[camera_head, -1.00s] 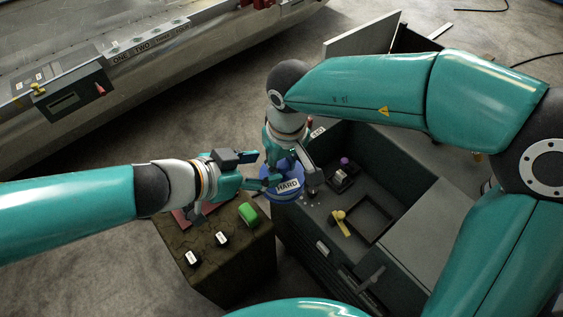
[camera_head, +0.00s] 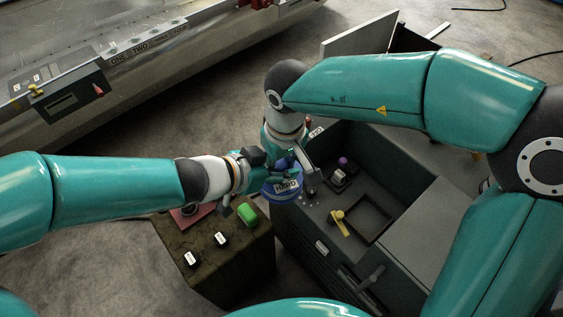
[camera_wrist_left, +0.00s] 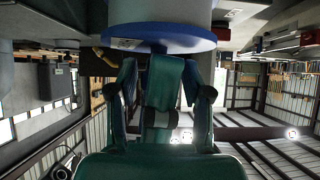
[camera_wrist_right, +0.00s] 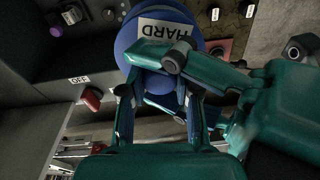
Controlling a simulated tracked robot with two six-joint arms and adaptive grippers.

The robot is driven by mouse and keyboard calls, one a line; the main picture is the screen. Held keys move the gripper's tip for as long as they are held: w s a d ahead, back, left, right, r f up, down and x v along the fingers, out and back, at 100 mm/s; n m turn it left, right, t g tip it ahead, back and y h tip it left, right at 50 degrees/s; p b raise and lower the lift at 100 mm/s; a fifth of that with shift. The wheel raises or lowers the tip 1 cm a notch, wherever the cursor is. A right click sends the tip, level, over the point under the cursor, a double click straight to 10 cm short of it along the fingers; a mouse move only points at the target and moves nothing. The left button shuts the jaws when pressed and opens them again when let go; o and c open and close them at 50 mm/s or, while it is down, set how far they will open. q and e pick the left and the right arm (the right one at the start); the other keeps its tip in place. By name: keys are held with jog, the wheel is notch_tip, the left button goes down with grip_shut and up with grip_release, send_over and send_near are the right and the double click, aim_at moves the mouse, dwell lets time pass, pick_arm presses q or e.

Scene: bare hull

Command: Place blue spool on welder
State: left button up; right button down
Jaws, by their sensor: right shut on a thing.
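The blue spool (camera_head: 284,194), labelled HARD, is at the left edge of the dark welder (camera_head: 398,238), above the gap beside the olive crate. My right gripper (camera_wrist_right: 158,103) is shut on the spool; the spool also fills the top of the right wrist view (camera_wrist_right: 128,40). My left gripper (camera_wrist_left: 165,92) is open close beside it. In the left wrist view the spool's blue disc (camera_wrist_left: 160,38) is above its spread fingers, with a teal part of my right gripper between them. Whether the left fingers touch the spool is unclear.
The olive crate (camera_head: 235,262) at the left holds a green spool (camera_head: 247,215), small black-and-white labelled items (camera_head: 221,239) and a red plate (camera_head: 183,218). The welder top has a recessed tray (camera_head: 371,222), a yellow handle (camera_head: 340,221) and a purple knob (camera_head: 343,162).

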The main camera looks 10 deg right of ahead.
pick_arm(q)
grip_shut()
jog(key=shift+r, duration=0.1)
pick_arm(e)
jog(key=c, duration=0.8)
grip_release()
jog(key=shift+o, duration=0.2)
